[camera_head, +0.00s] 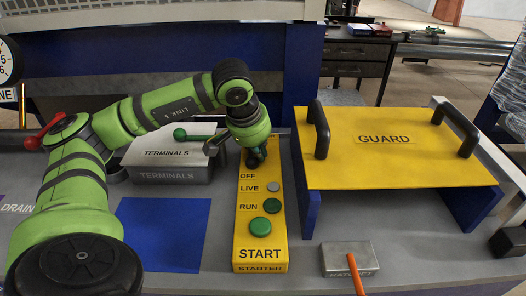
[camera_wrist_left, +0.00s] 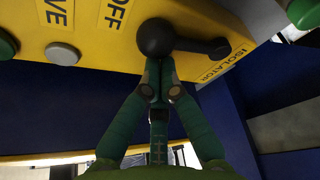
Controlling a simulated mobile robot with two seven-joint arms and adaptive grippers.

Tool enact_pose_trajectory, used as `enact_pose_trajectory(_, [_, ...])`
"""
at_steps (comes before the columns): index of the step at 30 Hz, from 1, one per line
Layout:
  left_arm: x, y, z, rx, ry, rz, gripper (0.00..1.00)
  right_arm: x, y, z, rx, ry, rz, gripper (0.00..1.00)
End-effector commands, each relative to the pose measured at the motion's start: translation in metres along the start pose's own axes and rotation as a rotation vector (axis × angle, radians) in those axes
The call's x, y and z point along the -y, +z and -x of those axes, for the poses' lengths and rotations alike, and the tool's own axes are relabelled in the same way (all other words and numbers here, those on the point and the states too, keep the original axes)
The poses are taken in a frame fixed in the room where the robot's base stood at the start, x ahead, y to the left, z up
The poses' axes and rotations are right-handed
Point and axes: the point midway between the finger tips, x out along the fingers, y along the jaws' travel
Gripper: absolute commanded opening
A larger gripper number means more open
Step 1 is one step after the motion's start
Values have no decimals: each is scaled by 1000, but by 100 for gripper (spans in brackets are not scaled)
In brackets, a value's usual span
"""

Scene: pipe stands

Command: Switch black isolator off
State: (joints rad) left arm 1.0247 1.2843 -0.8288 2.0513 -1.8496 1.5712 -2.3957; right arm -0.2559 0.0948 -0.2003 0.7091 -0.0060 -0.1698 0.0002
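The black isolator (camera_wrist_left: 158,38) is a round black knob with a short lever pointing right in the left wrist view. It sits on the yellow starter box (camera_head: 261,225), beside the OFF label. In the head view my left wrist largely covers it. My left gripper (camera_wrist_left: 156,78) has its green fingers drawn together, with the tips right at the black knob; whether they press on it is not clear. No object shows between the fingers. My right gripper is in neither view.
A yellow GUARD cover (camera_head: 390,160) with black handles stands right of the starter box. A grey TERMINALS box (camera_head: 168,172) and a blue panel (camera_head: 165,233) lie to its left. A RATCHET block (camera_head: 347,257) with an orange lever is at front right.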

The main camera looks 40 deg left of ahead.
Motion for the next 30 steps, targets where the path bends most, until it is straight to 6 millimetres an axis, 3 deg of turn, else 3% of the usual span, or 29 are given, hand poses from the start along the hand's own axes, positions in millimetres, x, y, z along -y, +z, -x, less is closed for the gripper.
enact_pose_trajectory(23, [2, 2, 3, 0, -1, 0, 0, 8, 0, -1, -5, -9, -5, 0])
enact_pose_trajectory(30, [1, 0, 39, -6, 0, 1, 0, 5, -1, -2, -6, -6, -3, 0])
